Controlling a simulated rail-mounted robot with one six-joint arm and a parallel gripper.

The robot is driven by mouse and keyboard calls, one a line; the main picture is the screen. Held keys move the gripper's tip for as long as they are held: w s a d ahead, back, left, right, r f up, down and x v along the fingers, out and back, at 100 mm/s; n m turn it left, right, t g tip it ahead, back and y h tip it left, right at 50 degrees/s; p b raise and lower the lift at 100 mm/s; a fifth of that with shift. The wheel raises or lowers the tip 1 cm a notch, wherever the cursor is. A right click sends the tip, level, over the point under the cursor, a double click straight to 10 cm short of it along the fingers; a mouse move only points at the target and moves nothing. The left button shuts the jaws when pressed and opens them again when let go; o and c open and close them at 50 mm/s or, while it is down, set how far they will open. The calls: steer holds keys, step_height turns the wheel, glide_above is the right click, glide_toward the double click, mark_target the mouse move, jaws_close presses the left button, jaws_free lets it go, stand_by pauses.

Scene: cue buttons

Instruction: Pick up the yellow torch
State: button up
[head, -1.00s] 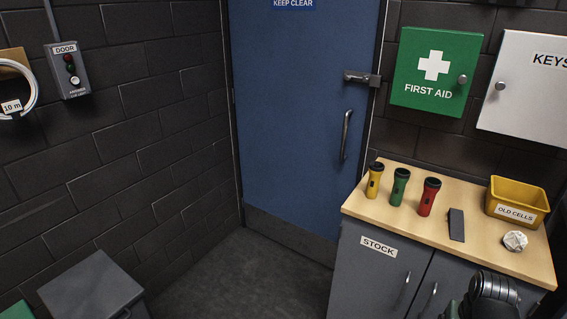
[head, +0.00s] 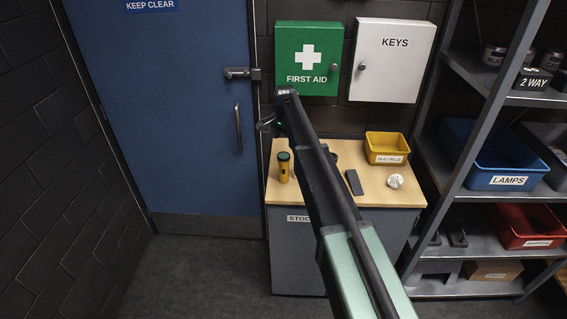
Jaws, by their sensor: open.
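The yellow torch (head: 284,172), with a dark green head, stands upright near the left end of the wooden cabinet top (head: 320,197). My gripper (head: 264,125) is small and dark in the head view, above and slightly left of the torch in the picture. It is open and apart from the torch. My arm crosses the middle of the view and covers the place where the green and red torches stood a second ago.
A dark flat object (head: 354,182), a pale round item (head: 395,181) and a yellow OLD CELLS bin (head: 387,148) sit right of my arm. A first aid box (head: 308,58) and a keys cabinet (head: 391,60) hang behind. Shelving (head: 480,180) stands at the right.

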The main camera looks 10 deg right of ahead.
mark_target(284, 155)
step_height(284, 155, down, 11)
steer(key=b, duration=0.9)
steer(key=shift+a+r+b, duration=0.1)
steer(key=shift+a+b, duration=0.05)
steer(key=shift+b, duration=0.15)
steer(key=shift+r, duration=0.25)
steer(key=c, duration=1.1)
